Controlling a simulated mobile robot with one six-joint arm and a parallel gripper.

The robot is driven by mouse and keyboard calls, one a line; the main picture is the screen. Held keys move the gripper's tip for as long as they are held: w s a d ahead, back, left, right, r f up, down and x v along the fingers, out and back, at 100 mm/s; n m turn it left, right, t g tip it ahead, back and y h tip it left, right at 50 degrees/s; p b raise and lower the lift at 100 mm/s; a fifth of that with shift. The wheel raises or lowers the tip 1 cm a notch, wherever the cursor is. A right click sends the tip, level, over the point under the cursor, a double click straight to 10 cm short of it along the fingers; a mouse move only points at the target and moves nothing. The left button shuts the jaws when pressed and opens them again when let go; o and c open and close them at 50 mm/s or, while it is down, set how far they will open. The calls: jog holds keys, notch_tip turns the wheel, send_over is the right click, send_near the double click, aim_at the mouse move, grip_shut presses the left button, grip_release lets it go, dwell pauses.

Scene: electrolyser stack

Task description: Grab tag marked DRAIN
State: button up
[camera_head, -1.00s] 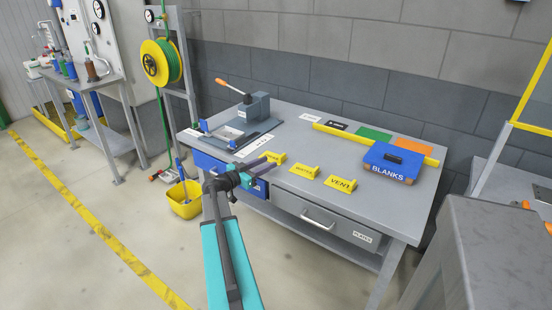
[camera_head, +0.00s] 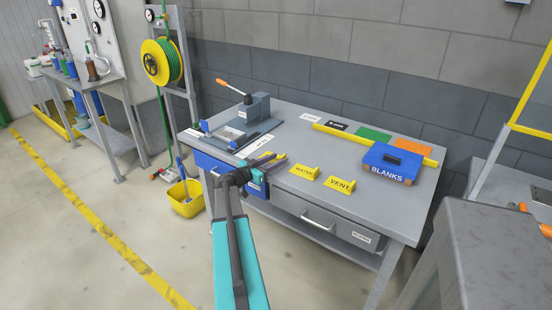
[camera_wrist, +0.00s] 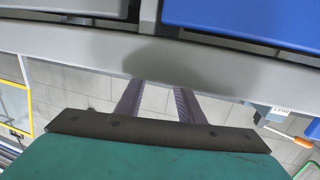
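Three yellow tags stand along the front of the grey bench top in the head view. The leftmost tag (camera_head: 268,155) is largely covered by my gripper (camera_head: 279,159), so its word cannot be read. The middle tag (camera_head: 304,173) reads WATER and the right one (camera_head: 341,185) reads VENT. My gripper is at the bench's front edge, its fingers pointing towards the leftmost tag. In the wrist view its two fingers (camera_wrist: 158,95) are apart with nothing seen between them. No tag can be made out in that view. Whether a finger touches the tag cannot be told.
A press with an orange-handled lever (camera_head: 257,108) stands at the bench's back left. A blue BLANKS box (camera_head: 391,161) and a yellow bar (camera_head: 335,133) lie at the right. The grey drawer (camera_head: 315,216) is below the bench top. A yellow bucket (camera_head: 186,197) stands on the floor.

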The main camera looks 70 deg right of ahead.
jog(key=shift+s+d, duration=0.3)
jog(key=shift+d, duration=0.25)
grip_shut()
